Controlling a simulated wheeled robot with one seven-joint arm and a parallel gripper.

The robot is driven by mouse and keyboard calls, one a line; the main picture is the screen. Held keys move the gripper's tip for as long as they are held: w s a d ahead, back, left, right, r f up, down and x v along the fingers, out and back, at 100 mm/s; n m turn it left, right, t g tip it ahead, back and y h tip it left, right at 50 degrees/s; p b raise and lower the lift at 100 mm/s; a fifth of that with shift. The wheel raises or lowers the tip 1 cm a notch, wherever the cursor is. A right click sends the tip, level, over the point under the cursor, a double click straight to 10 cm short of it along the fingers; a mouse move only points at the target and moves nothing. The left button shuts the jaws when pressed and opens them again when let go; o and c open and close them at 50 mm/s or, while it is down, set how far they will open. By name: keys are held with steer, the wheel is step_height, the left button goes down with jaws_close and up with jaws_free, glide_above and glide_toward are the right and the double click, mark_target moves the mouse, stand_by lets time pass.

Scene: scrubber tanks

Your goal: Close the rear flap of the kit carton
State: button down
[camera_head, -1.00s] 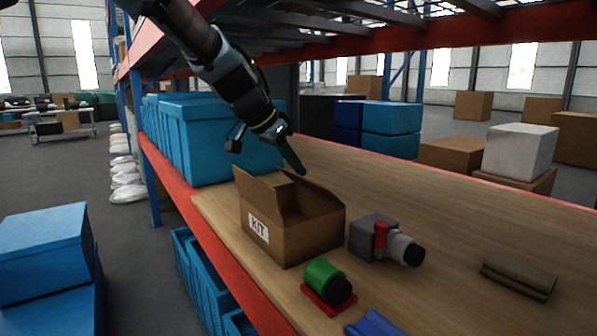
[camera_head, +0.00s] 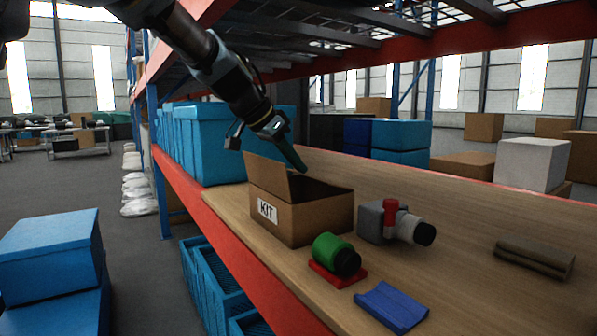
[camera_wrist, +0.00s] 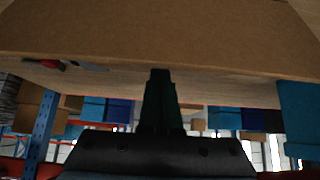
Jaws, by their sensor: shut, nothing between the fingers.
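The kit carton (camera_head: 300,222) is a brown box with a white KIT label, standing on the wooden shelf top. In the head view its left flap (camera_head: 267,178) stands up, and dark interior shows beside it. The rear flap is hard to make out there. My gripper (camera_head: 302,167) is shut and empty, its dark fingers pointing down at the carton's far edge; I cannot tell whether they touch it. In the wrist view the closed fingers (camera_wrist: 160,80) reach a broad brown cardboard panel (camera_wrist: 160,35), which fills the top of the picture.
Right of the carton are a grey device with a red part (camera_head: 390,220), a green cylinder on a red base (camera_head: 335,255), a blue tray (camera_head: 392,306) and a brown bundle (camera_head: 535,257). Blue bins (camera_head: 215,145) stand behind left. A red rack beam crosses above.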

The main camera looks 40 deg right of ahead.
steer(key=shift+a+f+b, duration=0.25)
steer(key=shift+f+b, duration=0.3)
steer(key=shift+b, duration=0.15)
steer(key=shift+a+f+b, duration=0.2)
steer(key=shift+f+b, duration=0.3)
steer(key=shift+b, duration=0.2)
steer(key=shift+a, duration=0.1)
